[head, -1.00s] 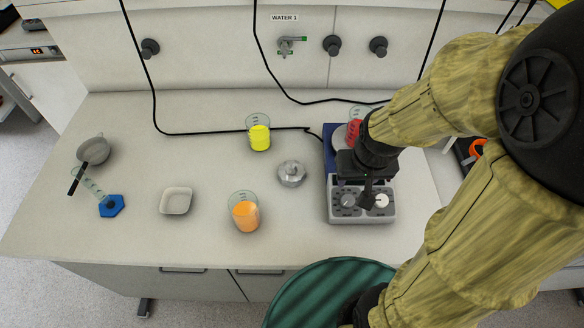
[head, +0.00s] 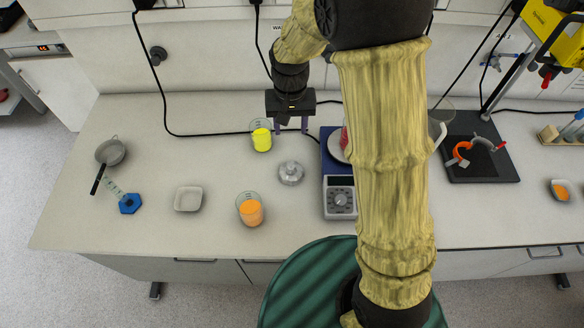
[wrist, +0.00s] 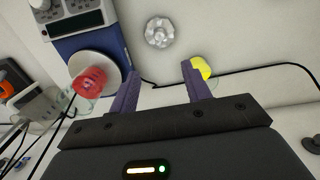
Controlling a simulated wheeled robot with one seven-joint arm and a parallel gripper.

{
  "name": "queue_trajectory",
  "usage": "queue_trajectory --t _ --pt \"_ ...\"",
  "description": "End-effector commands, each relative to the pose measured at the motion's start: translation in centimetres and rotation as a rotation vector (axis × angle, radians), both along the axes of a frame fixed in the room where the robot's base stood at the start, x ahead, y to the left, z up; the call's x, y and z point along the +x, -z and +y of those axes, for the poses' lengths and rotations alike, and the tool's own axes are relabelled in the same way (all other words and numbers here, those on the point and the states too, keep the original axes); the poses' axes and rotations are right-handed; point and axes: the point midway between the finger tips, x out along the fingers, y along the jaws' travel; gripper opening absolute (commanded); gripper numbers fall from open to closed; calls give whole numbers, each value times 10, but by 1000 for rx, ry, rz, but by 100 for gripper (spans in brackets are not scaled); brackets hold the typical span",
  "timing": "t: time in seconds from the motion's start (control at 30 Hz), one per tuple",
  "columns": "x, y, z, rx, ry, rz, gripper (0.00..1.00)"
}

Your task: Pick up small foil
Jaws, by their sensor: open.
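The small foil (head: 291,172) is a crumpled silver piece lying on the white bench top, between the beakers and the hotplate. In the wrist view the foil (wrist: 159,32) is near the top middle, beyond the fingertips and roughly in line with the gap between them. My gripper (head: 291,128) hangs above the bench, behind the foil as the head view shows it. Its two purple fingers, also in the wrist view (wrist: 160,70), are spread apart with nothing between them. The foil is fully visible and not touched.
A beaker with yellow liquid (head: 262,140) stands close to the left of my gripper. A beaker with orange liquid (head: 251,212) is in front of the foil. A hotplate (head: 340,199) is to its right, bearing a red-filled vessel (wrist: 89,82). A white dish (head: 188,199) sits left.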

Motion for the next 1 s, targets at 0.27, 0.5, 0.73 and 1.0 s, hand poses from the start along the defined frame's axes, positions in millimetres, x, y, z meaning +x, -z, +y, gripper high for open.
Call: queue_trajectory --t 0.27,0.5,0.73,1.0 --pt "-1 23 -1 -2 1 6 48" --pt "-1 60 -1 -1 0 5 48" --pt "-1 92 0 -1 -1 3 48" --pt "0 120 -1 0 1 1 48"
